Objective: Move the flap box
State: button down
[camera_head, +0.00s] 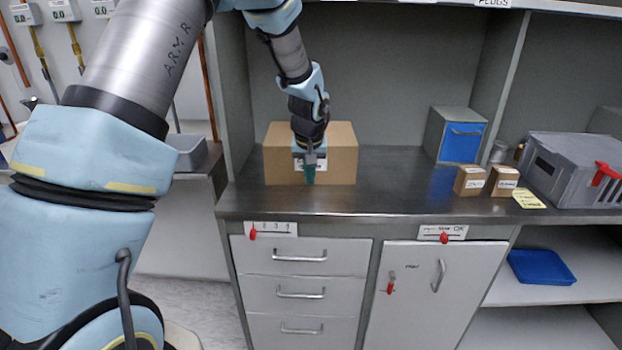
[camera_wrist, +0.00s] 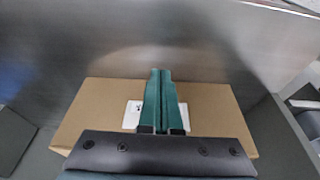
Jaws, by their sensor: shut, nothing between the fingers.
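The flap box is a brown cardboard box (camera_head: 343,155) on the dark metal counter (camera_head: 400,190), near its left end. A white label shows on its front. In the wrist view the box (camera_wrist: 215,105) fills the lower middle, its label (camera_wrist: 131,116) partly hidden behind my fingers. My gripper (camera_head: 310,176) points down in front of the box's face in the head view. Its green fingers (camera_wrist: 160,75) are shut together with nothing between them. I cannot tell whether they touch the box. My arm and gripper hide part of the box.
To the right stand a grey box with a blue front (camera_head: 466,142), two small cartons (camera_head: 470,181) and a grey crate (camera_head: 570,170) with a red handle. A side panel (camera_head: 234,90) stands left of the box. The counter's middle is clear. Drawers (camera_head: 300,255) are below.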

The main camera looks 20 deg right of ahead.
jog(key=shift+s+a+r, duration=0.1)
jog(key=shift+s+r, duration=0.15)
jog(key=shift+r, duration=0.3)
jog(key=shift+w+r+b, duration=0.1)
jog(key=shift+r+b, duration=0.1)
jog(key=shift+b, duration=0.1)
jog(key=b+v, duration=0.2)
jog(key=v, duration=0.7)
jog(key=s+a+f+n, duration=0.1)
jog(key=a+f+n, duration=0.1)
jog(key=a, duration=1.6)
jog(key=s+a+f+n, duration=0.1)
jog(key=s+a, duration=0.4)
jog(key=a, duration=0.2)
jog(key=s+a+f+g+y, duration=0.1)
jog(key=s+a+f, duration=0.1)
jog(key=s+a, duration=0.3)
jog(key=a, duration=0.3)
jog(key=shift+s+a+f+n, duration=0.15)
jog(key=shift+s+a+n, duration=0.1)
jog(key=shift+n, duration=0.15)
